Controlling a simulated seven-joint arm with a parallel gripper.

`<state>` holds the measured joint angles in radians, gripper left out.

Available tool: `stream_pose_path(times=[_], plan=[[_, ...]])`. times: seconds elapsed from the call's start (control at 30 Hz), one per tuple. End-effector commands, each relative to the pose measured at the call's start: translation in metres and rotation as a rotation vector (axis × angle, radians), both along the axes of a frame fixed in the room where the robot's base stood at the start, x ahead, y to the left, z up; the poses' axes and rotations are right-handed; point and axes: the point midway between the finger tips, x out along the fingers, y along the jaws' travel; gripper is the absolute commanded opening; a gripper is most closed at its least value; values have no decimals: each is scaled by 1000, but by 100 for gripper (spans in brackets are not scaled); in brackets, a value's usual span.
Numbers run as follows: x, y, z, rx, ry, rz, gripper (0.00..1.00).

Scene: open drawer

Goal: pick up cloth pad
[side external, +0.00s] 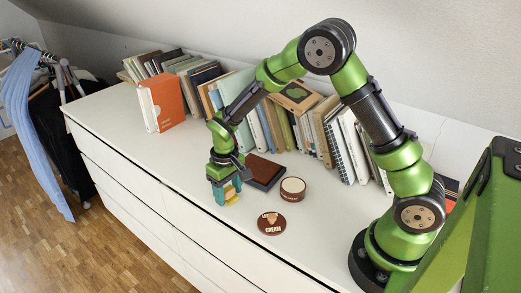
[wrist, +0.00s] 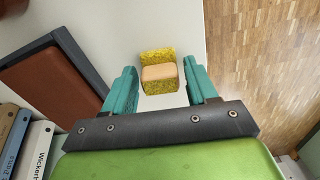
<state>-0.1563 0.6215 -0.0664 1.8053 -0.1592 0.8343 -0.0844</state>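A yellow, rough-textured pad (wrist: 157,57) with a smooth tan block-like face shows in the wrist view, near the dresser's front edge. I take it to be the cloth pad. My gripper (wrist: 162,84) is open, with one teal finger on each side of the pad and a narrow gap visible on both sides. In the side view my gripper (side external: 225,195) points down low over the white dresser top (side external: 190,180), and a bit of the yellow pad (side external: 231,195) shows between the fingers. The fingers hide much of it there.
A dark tray-like item with a brown top (side external: 262,171) lies just behind my gripper. A round cream jar (side external: 292,188) and its brown lid (side external: 271,223) lie to the right. A row of books (side external: 320,130) stands along the back. The dresser's front edge (side external: 180,225) is close.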

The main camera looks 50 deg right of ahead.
Motion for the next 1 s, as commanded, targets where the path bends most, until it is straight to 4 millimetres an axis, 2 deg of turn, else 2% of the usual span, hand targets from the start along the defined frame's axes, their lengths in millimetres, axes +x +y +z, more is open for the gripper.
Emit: stream_pose_path(times=[0.03, 0.27, 0.63, 0.87, 1.0], plan=[[0, 0, 0, 0, 0, 0, 49], [0, 0, 0, 0, 0, 0, 15], [1, 0, 7, 1, -3, 0, 15], [1, 0, 36, 1, -6, 1, 15], [-27, -3, 39, 0, 0, 1, 15]])
